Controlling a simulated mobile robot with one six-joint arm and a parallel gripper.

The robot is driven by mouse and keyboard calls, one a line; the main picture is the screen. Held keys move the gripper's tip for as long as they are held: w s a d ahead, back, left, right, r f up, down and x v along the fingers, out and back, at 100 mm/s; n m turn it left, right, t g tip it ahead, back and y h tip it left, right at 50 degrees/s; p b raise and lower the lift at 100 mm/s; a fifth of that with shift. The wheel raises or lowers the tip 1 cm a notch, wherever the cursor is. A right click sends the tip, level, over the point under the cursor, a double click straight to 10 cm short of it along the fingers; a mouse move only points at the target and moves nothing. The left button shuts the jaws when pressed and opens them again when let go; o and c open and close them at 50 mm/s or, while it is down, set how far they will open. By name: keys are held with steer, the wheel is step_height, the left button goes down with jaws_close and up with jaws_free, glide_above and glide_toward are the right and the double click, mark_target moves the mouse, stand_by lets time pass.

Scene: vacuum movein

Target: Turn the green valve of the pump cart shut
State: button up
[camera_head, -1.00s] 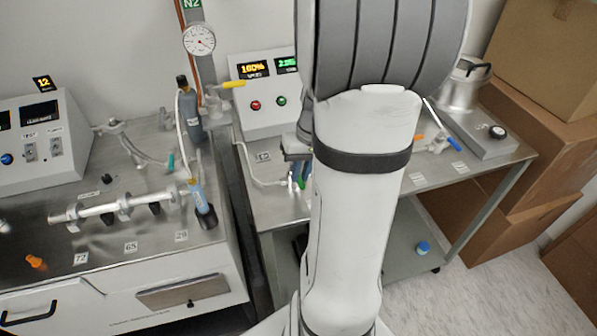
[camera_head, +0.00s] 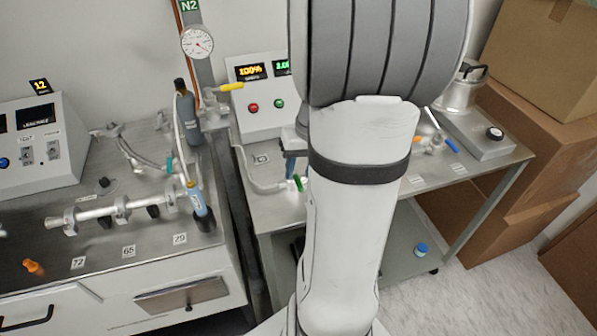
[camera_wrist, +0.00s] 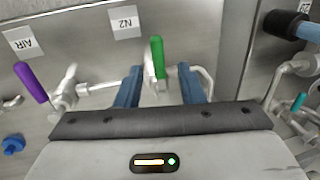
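The green valve handle (camera_wrist: 157,57) is in the middle of the wrist view, on a metal pipe fitting near the N2 label (camera_wrist: 124,22). My gripper (camera_wrist: 160,75) is open, with one blue finger on each side of the valve and gaps between the fingers and the green handle. In the head view the green handle (camera_head: 298,183) shows small beside my arm, above the pump cart (camera_head: 285,207). My gripper (camera_head: 291,165) is partly hidden there by my arm.
A purple valve handle (camera_wrist: 36,82) and the AIR label (camera_wrist: 24,41) are left of the gripper in the wrist view. A yellow handle (camera_head: 230,87), a display box (camera_head: 262,108) and a blue handle (camera_head: 452,145) are around the cart. Cardboard boxes (camera_head: 540,130) stand right.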

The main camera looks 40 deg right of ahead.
step_height(320, 180, up, 6)
steer(key=d, duration=0.1)
steer(key=shift+s, duration=0.25)
steer(key=shift+d, duration=0.1)
steer(key=s+a+r+n+t+h, duration=0.1)
steer(key=s+a+n, duration=0.1)
steer(key=a, duration=0.7)
steer(key=s+a+r+n+t+h, duration=0.1)
steer(key=s+a, duration=0.3)
steer(key=a, duration=0.5)
steer(key=shift+s+a+n, duration=0.15)
steer(key=shift+n, duration=0.25)
